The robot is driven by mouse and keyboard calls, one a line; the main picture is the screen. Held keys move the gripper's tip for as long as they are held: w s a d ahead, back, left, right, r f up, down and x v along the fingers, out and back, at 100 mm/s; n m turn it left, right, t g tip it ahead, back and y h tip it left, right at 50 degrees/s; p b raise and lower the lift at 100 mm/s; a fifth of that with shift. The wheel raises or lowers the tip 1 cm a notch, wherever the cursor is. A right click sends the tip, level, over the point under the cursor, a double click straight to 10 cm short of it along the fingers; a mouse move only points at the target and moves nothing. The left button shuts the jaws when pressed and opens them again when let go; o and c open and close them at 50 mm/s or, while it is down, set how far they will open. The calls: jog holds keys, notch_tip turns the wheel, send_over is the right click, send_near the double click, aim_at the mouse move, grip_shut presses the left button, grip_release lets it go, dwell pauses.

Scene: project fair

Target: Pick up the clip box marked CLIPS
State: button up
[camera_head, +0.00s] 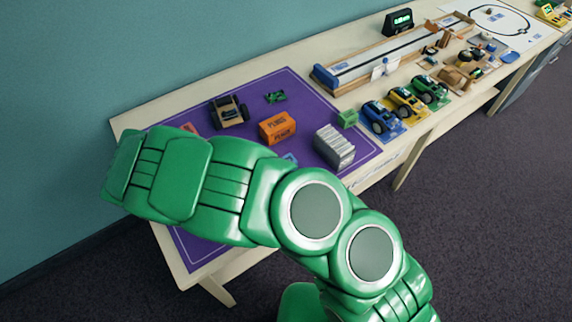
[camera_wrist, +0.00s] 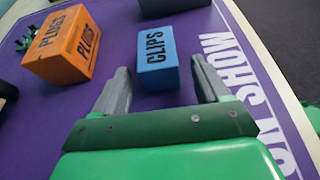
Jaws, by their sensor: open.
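The clip box (camera_wrist: 157,58) is a small blue box with CLIPS in dark letters on its top. It lies on the purple mat (camera_wrist: 140,18) in the wrist view. My gripper (camera_wrist: 161,72) is open, with one grey finger at each side of the near part of the box. I cannot tell whether either finger touches it. In the head view a small piece of blue (camera_head: 290,158), likely this box, shows above my green arm. The arm hides the rest of it and my gripper there.
An orange PLUGS box (camera_wrist: 62,46) stands left of the clip box; it also shows in the head view (camera_head: 277,130). A grey ribbed block (camera_head: 335,148), a green piece (camera_head: 347,118) and a wheeled wooden model (camera_head: 229,112) share the mat. Toy cars (camera_head: 405,101) stand farther right.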

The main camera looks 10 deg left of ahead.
jog(key=shift+x, duration=1.25)
jog(key=c, duration=1.1)
jog(key=shift+o, duration=0.2)
jog(key=shift+r, duration=0.1)
